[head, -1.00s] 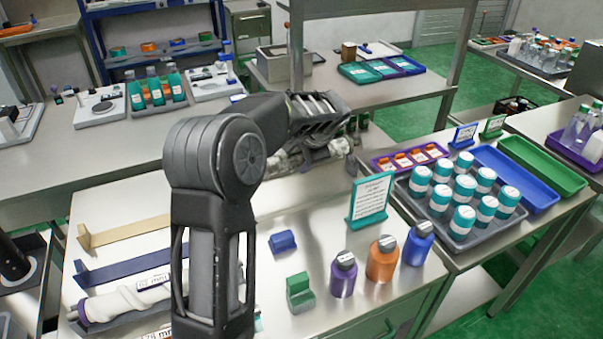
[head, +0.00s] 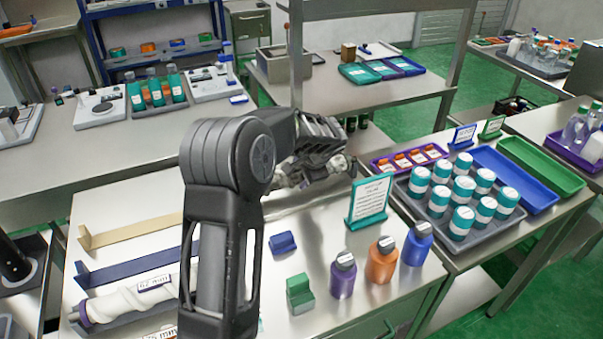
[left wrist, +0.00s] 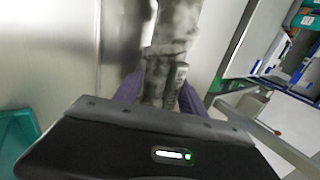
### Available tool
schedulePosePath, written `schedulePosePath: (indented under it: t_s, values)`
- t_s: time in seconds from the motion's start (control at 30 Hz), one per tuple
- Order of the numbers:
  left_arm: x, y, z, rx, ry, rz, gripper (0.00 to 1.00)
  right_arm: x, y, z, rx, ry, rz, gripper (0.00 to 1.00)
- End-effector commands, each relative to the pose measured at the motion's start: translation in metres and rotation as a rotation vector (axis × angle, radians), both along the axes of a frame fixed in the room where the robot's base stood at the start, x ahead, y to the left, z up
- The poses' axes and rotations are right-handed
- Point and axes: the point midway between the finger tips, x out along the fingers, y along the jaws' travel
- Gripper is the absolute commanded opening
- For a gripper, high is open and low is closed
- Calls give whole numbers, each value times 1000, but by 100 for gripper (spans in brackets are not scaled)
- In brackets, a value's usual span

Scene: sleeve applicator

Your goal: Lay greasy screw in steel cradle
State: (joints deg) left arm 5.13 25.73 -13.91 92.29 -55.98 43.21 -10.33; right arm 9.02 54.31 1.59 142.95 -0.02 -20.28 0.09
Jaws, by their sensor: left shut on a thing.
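My left gripper (head: 325,165) is shut on a grey, mottled screw (head: 289,178), held above the far part of the steel table, left of the teal sign. Much of the screw is hidden by the gripper and arm. In the left wrist view the screw (left wrist: 176,28) runs away from the gripper (left wrist: 160,92). I cannot pick out a steel cradle for certain; my arm covers part of the table. A tan cradle (head: 135,232) and a dark blue cradle (head: 135,268) lie empty at left. My right gripper is not in view.
A white wrapped roll (head: 125,302) lies at front left. Purple (head: 343,280), orange (head: 381,265) and blue (head: 416,248) bottles stand front right, near blue (head: 283,242) and green (head: 299,294) blocks. The teal sign (head: 369,201) stands behind them. A jar tray (head: 409,200) is at right.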

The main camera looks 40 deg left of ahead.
Motion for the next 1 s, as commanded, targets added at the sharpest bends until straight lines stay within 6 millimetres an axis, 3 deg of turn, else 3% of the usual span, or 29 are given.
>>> schedulePosePath:
  t_s: [0.17,0.2,0.43,0.83,1.0]
  values:
    - [1,0,-2,1,-2,-1,0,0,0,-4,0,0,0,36]
    - [0,0,-3,0,0,0,50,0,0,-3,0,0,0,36]
    - [0,0,-2,0,0,0,69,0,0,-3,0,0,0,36]
    - [0,-2,3,0,-1,-1,70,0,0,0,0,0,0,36]
    - [-6,-13,21,0,-3,-2,70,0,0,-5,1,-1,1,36]
